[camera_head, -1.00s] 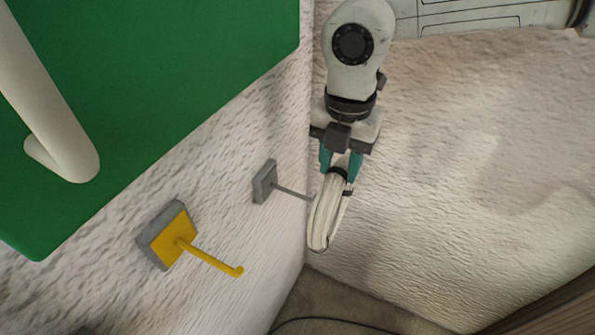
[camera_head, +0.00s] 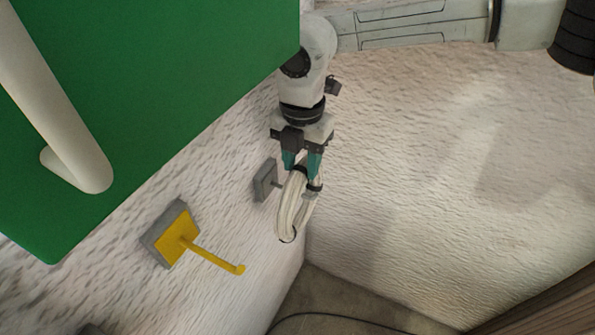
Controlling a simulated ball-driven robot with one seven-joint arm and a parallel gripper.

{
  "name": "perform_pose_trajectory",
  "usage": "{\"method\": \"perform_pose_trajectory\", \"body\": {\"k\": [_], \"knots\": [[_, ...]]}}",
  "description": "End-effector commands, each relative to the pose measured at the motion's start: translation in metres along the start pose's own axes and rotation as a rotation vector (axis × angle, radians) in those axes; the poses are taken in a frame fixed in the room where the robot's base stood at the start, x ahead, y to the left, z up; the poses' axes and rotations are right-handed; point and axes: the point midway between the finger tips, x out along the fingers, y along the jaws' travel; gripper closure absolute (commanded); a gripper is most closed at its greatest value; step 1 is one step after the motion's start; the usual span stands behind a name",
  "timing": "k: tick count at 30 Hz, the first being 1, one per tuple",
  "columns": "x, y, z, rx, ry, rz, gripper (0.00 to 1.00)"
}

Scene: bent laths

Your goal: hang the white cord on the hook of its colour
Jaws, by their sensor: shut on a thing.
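The white cord (camera_head: 287,209) is a coiled bundle with dark bands around it. My gripper (camera_head: 302,172) is shut on the top of the coil, and the cord hangs down from the teal fingers. Behind the cord, a grey hook plate (camera_head: 265,181) is fixed to the left wall. Most of its peg is hidden by the coil, and I cannot tell whether the peg passes through the loop or behind it. A yellow hook (camera_head: 211,256) on a grey and yellow plate sticks out from the same wall, nearer and to the left, apart from the cord.
A large green panel (camera_head: 180,90) with a white curved bar (camera_head: 60,110) fills the upper left. A rough white wall (camera_head: 450,180) stands at the right. A dark cable (camera_head: 340,317) lies on the floor (camera_head: 320,295). A grey piece (camera_head: 90,329) shows at the bottom left edge.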

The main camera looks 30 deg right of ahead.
Motion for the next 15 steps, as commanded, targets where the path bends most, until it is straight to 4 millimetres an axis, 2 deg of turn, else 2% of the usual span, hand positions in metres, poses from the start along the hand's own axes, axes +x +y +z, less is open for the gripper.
{"method": "perform_pose_trajectory", "body": {"k": [4, 9, 15], "knots": [[0.005, 0.001, 0.000, 0.000, 0.001, 0.002, 1.00], [0.025, 0.001, -0.001, -0.001, 0.002, 0.000, 1.00], [0.036, 0.009, -0.001, -0.001, 0.000, 0.001, 1.00]]}}
